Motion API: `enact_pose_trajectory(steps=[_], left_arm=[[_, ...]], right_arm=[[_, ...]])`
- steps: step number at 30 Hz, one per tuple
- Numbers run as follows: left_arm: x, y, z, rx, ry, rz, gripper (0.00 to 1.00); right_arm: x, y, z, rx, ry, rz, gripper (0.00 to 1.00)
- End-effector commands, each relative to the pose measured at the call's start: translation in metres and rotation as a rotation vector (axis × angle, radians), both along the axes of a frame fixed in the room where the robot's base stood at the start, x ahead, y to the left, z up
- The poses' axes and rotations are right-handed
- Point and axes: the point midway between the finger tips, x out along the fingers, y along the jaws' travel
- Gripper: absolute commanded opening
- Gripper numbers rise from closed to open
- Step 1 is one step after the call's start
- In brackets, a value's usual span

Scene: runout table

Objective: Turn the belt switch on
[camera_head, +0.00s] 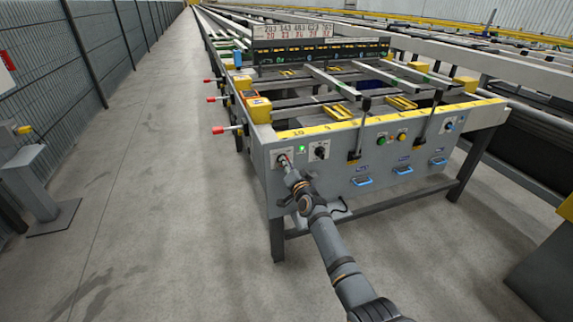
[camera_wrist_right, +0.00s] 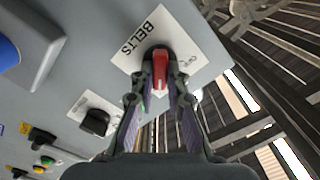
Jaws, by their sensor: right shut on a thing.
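The belt switch (camera_wrist_right: 161,68) is a red-handled rotary knob on a black base, on a white plate labelled BELTS (camera_wrist_right: 148,30) in the right wrist view. In the head view the plate (camera_head: 282,158) is at the left end of the grey front panel. My right gripper (camera_wrist_right: 161,84) is shut on the red handle, with one finger on each side. In the head view my right gripper (camera_head: 290,172) reaches the panel and partly covers the switch. My left gripper is not in view.
Two black levers (camera_head: 358,130), push buttons (camera_head: 381,141) and blue handles (camera_head: 362,182) are farther right.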

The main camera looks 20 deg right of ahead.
Motion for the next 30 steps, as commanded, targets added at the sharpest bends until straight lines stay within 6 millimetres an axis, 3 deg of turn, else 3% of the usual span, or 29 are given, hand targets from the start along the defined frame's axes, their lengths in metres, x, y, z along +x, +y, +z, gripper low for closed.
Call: enact_pose_trajectory(steps=[11, 12, 17, 26, 30], left_arm=[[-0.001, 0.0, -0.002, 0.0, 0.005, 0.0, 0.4], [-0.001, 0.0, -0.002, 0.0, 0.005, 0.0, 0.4], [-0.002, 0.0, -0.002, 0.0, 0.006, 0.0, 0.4], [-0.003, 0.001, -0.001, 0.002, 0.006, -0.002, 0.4], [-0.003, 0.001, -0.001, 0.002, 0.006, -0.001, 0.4]], right_arm=[[0.0, 0.0, -0.002, 0.008, 0.003, 0.0, 0.0], [0.0, 0.0, -0.002, 0.008, 0.003, 0.0, 0.15], [0.0, 0.0, -0.001, 0.007, 0.002, 0.001, 0.37], [-0.001, 0.0, -0.001, 0.006, 0.001, 0.001, 0.37], [-0.012, 0.0, -0.002, 0.005, 0.002, 0.001, 0.37]])
